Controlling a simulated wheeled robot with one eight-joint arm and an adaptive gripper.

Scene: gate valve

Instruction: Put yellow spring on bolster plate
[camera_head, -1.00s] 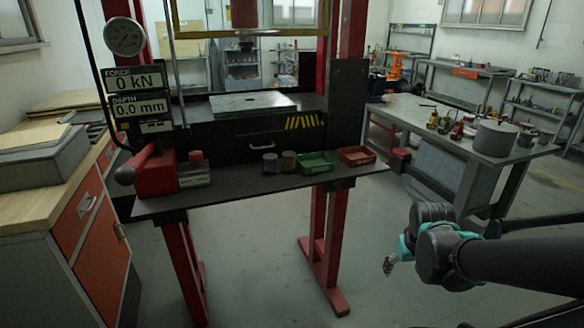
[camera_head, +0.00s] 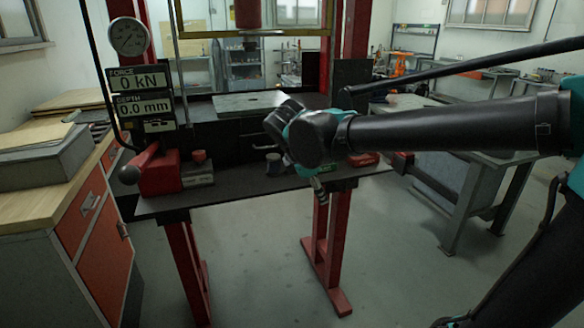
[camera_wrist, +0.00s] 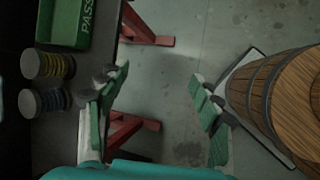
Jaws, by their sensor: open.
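The yellow spring (camera_wrist: 55,66) is a short coil between grey end discs on the dark shelf edge, at left in the wrist view. My arm hides it in the head view. A similar dark blue-grey spring (camera_wrist: 45,102) stands beside it; it also shows in the head view (camera_head: 274,163). The bolster plate (camera_head: 248,103) is a pale flat slab on the press bed, with a bare top. My gripper (camera_wrist: 160,98) is open and empty, its fingers wide apart, to the right of the springs in the wrist view. In the head view it hangs at the shelf's front edge (camera_head: 318,186).
A green bin marked PASS (camera_wrist: 64,22) stands next to the yellow spring. A red pump block (camera_head: 160,175) with a lever sits at the shelf's left. Red press posts (camera_head: 352,60) flank the bed. A wooden barrel (camera_wrist: 285,95) stands at right in the wrist view.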

